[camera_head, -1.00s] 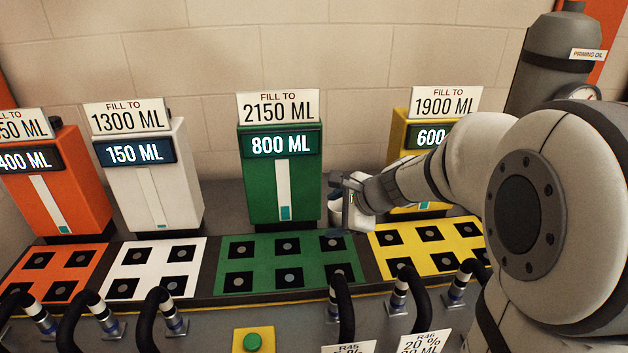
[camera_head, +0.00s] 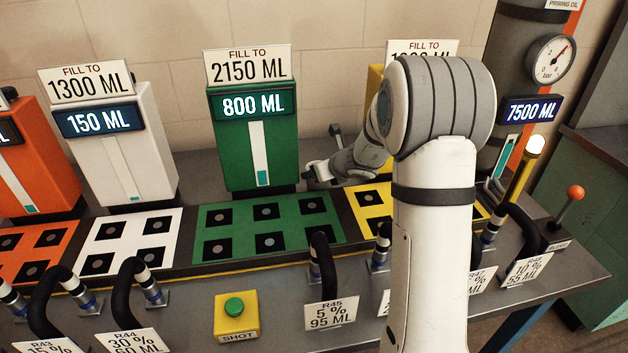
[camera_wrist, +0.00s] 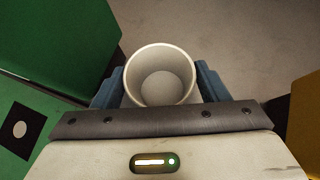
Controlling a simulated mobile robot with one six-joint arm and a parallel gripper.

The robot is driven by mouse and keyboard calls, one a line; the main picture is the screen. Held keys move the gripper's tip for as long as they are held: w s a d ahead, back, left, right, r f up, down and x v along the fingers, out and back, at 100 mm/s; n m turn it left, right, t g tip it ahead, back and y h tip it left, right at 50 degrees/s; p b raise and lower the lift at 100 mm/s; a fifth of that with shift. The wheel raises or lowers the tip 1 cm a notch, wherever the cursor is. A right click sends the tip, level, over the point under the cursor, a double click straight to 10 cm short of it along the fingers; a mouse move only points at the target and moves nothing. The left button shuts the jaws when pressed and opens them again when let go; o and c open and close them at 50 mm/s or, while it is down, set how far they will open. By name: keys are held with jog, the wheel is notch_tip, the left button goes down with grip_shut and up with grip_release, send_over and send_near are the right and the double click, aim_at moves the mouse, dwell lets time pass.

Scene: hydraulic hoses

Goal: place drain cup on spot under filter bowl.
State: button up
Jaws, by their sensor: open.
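A white, round, empty-looking cup (camera_wrist: 160,77), which looks like the drain cup, stands between the blue fingers of my gripper (camera_wrist: 160,90) in the wrist view. I look down into its open mouth. The fingers are open on either side of it; whether they touch it I cannot tell. In the head view my gripper (camera_head: 311,173) is just right of the green unit (camera_head: 252,137), above the back of the bench. The cup is not clearly visible there. I cannot make out a filter bowl or a marked spot.
Green (camera_head: 226,254), white (camera_head: 128,241) and yellow (camera_head: 353,201) socket panels lie along the bench. Black hoses (camera_head: 325,267) rise in front of them. A yellow box with a green button (camera_head: 234,308) sits at the front. A lever (camera_head: 568,207) stands at right.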

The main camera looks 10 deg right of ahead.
jog(key=shift+w+a+f, duration=0.2)
jog(key=shift+w+f, duration=0.15)
jog(key=shift+w, duration=0.1)
jog(key=shift+c, duration=0.5)
jog(key=c, duration=0.6)
jog(key=shift+r, duration=0.15)
